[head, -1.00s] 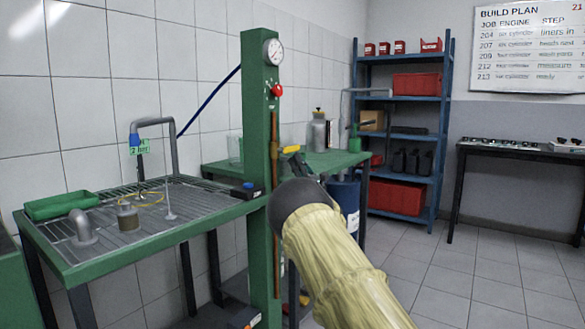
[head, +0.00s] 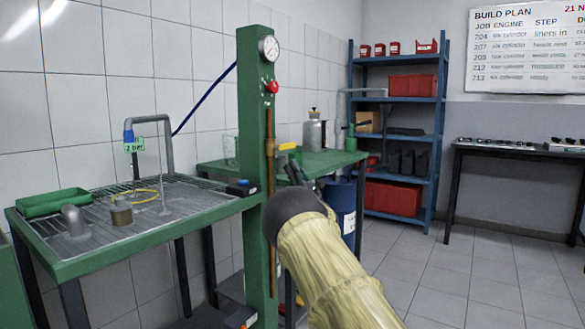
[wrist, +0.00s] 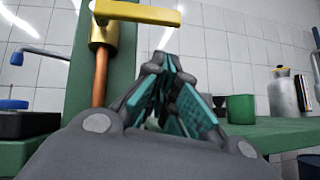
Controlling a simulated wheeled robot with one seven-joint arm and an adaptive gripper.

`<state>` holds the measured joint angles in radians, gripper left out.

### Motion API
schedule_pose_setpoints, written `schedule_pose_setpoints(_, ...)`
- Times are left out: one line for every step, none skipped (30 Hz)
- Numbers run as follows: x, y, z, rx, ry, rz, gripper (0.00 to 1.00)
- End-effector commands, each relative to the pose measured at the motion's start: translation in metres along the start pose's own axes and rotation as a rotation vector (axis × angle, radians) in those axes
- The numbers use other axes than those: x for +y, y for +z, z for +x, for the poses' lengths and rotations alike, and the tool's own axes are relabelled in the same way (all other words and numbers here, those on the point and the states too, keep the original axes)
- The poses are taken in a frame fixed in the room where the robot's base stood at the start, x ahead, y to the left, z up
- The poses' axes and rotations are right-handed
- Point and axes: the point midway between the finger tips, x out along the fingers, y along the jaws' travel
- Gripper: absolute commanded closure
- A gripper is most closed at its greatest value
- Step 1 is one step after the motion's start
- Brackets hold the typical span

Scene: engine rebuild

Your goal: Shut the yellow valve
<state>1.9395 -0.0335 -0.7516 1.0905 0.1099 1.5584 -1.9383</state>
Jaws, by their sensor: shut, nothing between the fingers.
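The yellow valve lever (head: 287,147) sticks out to the right from a brass body (head: 270,147) on a vertical copper pipe, along the green post. In the wrist view the lever (wrist: 140,13) lies roughly level, crosswise to the copper pipe (wrist: 101,78), with the brass body (wrist: 103,38) at its left end. My gripper (head: 292,170) is just below the lever in the head view. In the wrist view my gripper (wrist: 165,62) is shut and empty, with its tips below and right of the lever, apparently apart from it. My forearm hides part of the post.
The green post (head: 252,90) carries a gauge (head: 268,48) and a red knob (head: 271,87). A grated wash table (head: 110,262) stands left. A green bench (head: 325,161) with a grey bottle (head: 314,132) stands behind. Floor at right (head: 440,275) is clear.

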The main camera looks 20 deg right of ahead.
Motion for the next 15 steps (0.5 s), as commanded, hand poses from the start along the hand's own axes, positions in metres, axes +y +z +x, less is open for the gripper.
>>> schedule_pose_setpoints(-0.002, -0.007, -0.007, 0.001, 0.000, 0.000, 1.00)
schedule_pose_setpoints(-0.002, -0.005, -0.008, 0.001, -0.001, 0.000, 1.00)
schedule_pose_setpoints(-0.003, -0.003, -0.012, 0.001, -0.001, 0.000, 1.00)
schedule_pose_setpoints(-0.003, -0.002, -0.017, 0.001, -0.001, 0.000, 1.00)
schedule_pose_setpoints(-0.004, -0.002, -0.022, 0.001, -0.002, -0.001, 1.00)
schedule_pose_setpoints(-0.004, -0.002, -0.028, 0.001, -0.001, -0.001, 1.00)
schedule_pose_setpoints(-0.005, -0.002, -0.032, 0.001, -0.001, -0.001, 1.00)
schedule_pose_setpoints(-0.006, -0.002, -0.037, 0.002, -0.002, -0.001, 1.00)
schedule_pose_setpoints(-0.007, -0.002, -0.044, 0.002, -0.001, -0.001, 1.00)
schedule_pose_setpoints(-0.008, -0.002, -0.049, 0.002, -0.001, -0.001, 1.00)
schedule_pose_setpoints(-0.009, -0.002, -0.054, 0.002, -0.002, -0.001, 1.00)
schedule_pose_setpoints(-0.010, -0.002, -0.062, 0.002, -0.002, -0.001, 1.00)
schedule_pose_setpoints(-0.011, -0.002, -0.067, 0.002, -0.002, -0.001, 1.00)
schedule_pose_setpoints(-0.011, -0.002, -0.071, 0.001, -0.002, -0.001, 1.00)
schedule_pose_setpoints(-0.012, -0.002, -0.076, 0.001, 0.000, -0.001, 1.00)
